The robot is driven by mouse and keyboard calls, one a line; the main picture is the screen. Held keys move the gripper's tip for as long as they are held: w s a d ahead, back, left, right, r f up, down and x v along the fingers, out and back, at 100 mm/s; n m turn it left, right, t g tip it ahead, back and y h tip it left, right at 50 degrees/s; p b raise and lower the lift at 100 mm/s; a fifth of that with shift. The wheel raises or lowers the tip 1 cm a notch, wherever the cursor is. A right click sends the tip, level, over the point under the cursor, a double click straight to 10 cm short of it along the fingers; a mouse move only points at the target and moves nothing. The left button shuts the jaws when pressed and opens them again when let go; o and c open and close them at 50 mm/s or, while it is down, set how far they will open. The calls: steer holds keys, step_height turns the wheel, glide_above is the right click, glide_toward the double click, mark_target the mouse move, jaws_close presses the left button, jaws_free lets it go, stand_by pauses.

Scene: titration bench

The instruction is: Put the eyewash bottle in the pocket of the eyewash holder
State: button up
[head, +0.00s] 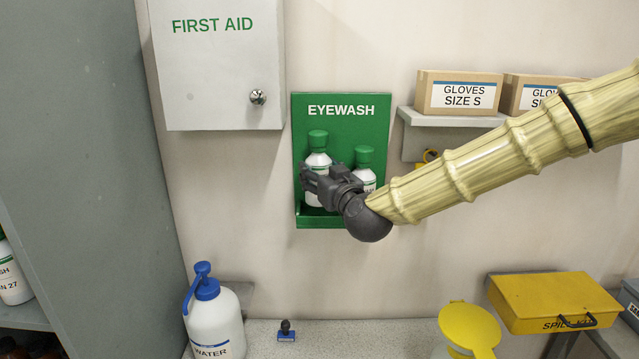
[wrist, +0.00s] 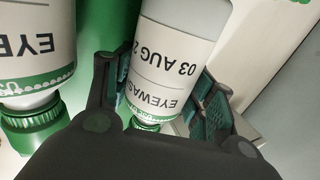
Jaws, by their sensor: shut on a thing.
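The green eyewash holder (head: 342,108) hangs on the wall in the head view, with a shallow pocket along its bottom. My gripper (head: 314,180) is shut on the white, green-capped eyewash bottle (head: 318,160) at the holder's left side. The bottle is upright, and its base shows a little above the pocket's front lip. I cannot tell how far it is from the back panel. In the wrist view, the fingers of my gripper (wrist: 158,85) are on both sides of the labelled bottle (wrist: 172,55), which appears upside down.
A second eyewash bottle (head: 364,157) stands at the holder's right, partly hidden by my gripper; it also shows in the wrist view (wrist: 35,50). A first-aid cabinet (head: 220,80) is at upper left, and a shelf with glove boxes (head: 458,93) is at right.

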step_height(320, 180, down, 2)
steer(key=shift+f+p, duration=0.15)
steer(key=shift+p, duration=0.4)
steer(key=shift+w+f+p, duration=0.25)
steer(key=shift+f+p, duration=0.1)
steer(key=shift+f, duration=0.1)
steer(key=shift+f, duration=0.2)
steer(key=o, duration=1.1)
steer(key=shift+c, duration=0.2)
steer(key=shift+s, duration=0.1)
steer(key=shift+r, duration=0.15)
steer(key=b+v, duration=0.4)
steer(key=v, duration=0.8)
